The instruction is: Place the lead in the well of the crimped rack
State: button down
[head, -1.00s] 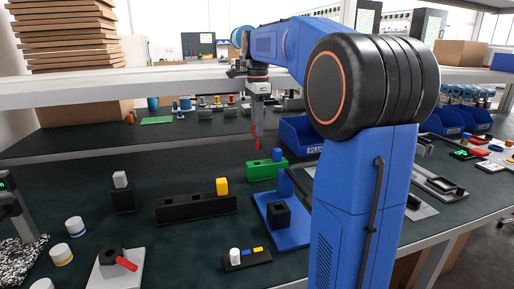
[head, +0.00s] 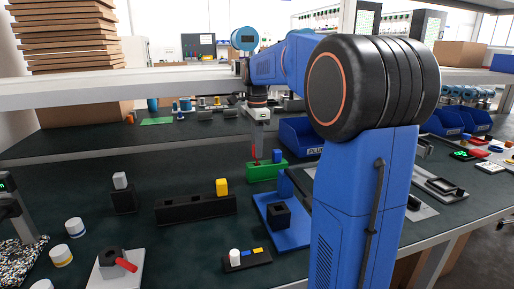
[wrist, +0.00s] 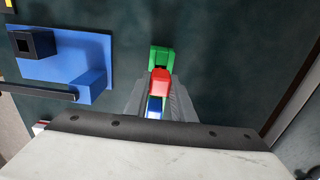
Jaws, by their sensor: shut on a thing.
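My gripper (head: 258,142) is shut on a red lead (head: 254,152), which hangs roughly upright from it. The lead also shows in the wrist view (wrist: 161,80) between my fingers. It is above the left part of a green rack (head: 262,173), which holds a blue block (head: 277,155) at its right part. In the wrist view the green rack's end (wrist: 161,55) shows beyond the lead, and blue (wrist: 154,105) shows on its near side. Whether the lead touches the rack is unclear, and its well is hidden. No label shows which rack is the crimped one.
A black rack (head: 190,210) holds a yellow block, and a small black holder (head: 123,200) a white one. A blue tray (head: 268,222) with a black socket block lies in front of the green rack. Blue bins (head: 300,138) stand behind right. Another red piece (head: 126,265) sits front left.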

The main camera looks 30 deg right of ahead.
jog(key=shift+f, duration=0.6)
jog(key=c, duration=1.5)
grip_release()
jog(key=shift+r, duration=0.1)
jog(key=shift+r, duration=6.5)
